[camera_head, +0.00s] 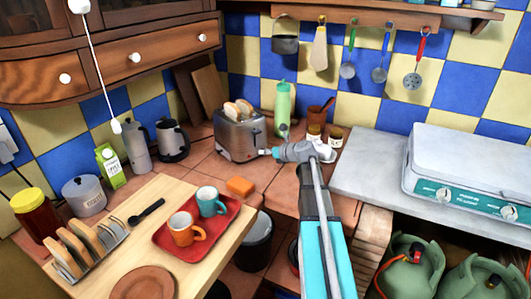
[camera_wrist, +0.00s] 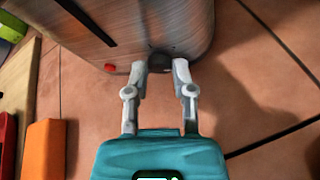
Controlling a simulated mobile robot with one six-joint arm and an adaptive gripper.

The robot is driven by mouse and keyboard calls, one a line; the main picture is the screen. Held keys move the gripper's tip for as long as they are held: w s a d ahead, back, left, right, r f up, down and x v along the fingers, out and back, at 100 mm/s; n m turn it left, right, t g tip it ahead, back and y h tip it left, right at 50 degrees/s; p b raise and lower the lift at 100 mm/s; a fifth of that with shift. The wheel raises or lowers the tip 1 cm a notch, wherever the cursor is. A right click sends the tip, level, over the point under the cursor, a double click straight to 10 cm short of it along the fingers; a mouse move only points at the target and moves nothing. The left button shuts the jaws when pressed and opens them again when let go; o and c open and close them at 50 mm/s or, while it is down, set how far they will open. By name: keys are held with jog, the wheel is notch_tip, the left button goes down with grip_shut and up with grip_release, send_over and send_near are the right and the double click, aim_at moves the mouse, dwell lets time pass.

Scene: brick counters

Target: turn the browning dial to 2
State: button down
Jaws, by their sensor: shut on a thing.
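The steel toaster (camera_head: 238,140) stands on the tiled counter with two slices of bread in its top slots. In the wrist view its brushed side (camera_wrist: 130,25) fills the top. The dark browning dial (camera_wrist: 160,62) sits low on that side, and its markings cannot be read. My gripper (camera_head: 266,153) reaches the toaster's lower right end. In the wrist view my gripper (camera_wrist: 160,68) has its two fingertips on either side of the dial, shut on it. The fingers partly hide the dial.
A red button (camera_wrist: 110,68) and a dark slot (camera_wrist: 88,22) are beside the dial. An orange sponge (camera_head: 240,186) lies in front of the toaster. A green bottle (camera_head: 283,103) stands behind it, and small jars (camera_head: 314,133) stand right. Bare tiles lie around my gripper.

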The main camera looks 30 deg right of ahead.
jog(key=n+h+p, duration=0.1)
jog(key=n+h, duration=0.1)
jog(key=shift+a+r+n, duration=0.1)
jog(key=shift+n, duration=0.2)
jog(key=n+t+h, duration=0.1)
jog(key=n+h, duration=0.1)
jog(key=n, duration=0.1)
jog(key=shift+a+h, duration=0.1)
jog(key=shift+h, duration=0.3)
dwell(0.5)
jog(key=shift+c, duration=2.3)
grip_release()
jog(key=shift+s, duration=0.15)
